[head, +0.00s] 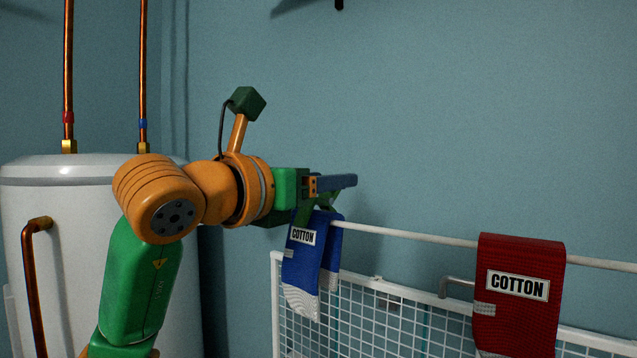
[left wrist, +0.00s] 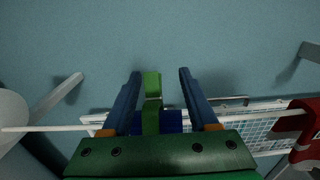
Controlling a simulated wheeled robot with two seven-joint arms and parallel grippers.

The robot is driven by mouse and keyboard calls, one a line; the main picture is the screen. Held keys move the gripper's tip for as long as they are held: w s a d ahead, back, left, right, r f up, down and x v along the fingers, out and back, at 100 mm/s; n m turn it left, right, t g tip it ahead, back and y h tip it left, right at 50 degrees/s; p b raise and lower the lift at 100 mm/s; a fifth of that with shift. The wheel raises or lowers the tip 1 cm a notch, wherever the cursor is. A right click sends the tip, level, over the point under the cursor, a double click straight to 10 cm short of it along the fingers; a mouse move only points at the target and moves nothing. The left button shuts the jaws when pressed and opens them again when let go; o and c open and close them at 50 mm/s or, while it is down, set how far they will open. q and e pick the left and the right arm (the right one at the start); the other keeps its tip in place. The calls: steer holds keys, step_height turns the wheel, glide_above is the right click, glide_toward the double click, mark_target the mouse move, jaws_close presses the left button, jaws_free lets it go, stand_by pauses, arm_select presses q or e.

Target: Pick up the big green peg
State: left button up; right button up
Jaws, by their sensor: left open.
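The green peg (left wrist: 152,98) stands up between the two blue fingers of my left gripper (left wrist: 160,76) in the left wrist view, with a gap on each side. It is at the rail, over the blue sock (left wrist: 171,121). In the head view, part of the peg (head: 329,201) shows just under the fingers of my left gripper (head: 350,181), above the blue sock (head: 303,262) labelled COTTON. My left gripper is open. My right gripper is in neither view.
A white rail (head: 412,236) runs rightward above a white wire mesh panel (head: 375,316). A red COTTON cloth (head: 518,318) hangs on it at the right. A white tank (head: 60,215) with copper pipes (head: 68,60) stands at the left. A blue wall is behind.

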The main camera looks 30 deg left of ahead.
arm_select(q)
steer(key=w, duration=0.3)
steer(key=shift+d+f, duration=0.25)
steer(key=shift+f, duration=0.05)
steer(key=shift+c, duration=0.6)
steer(key=shift+s+r, duration=0.15)
steer(key=shift+s, duration=0.25)
jaws_close()
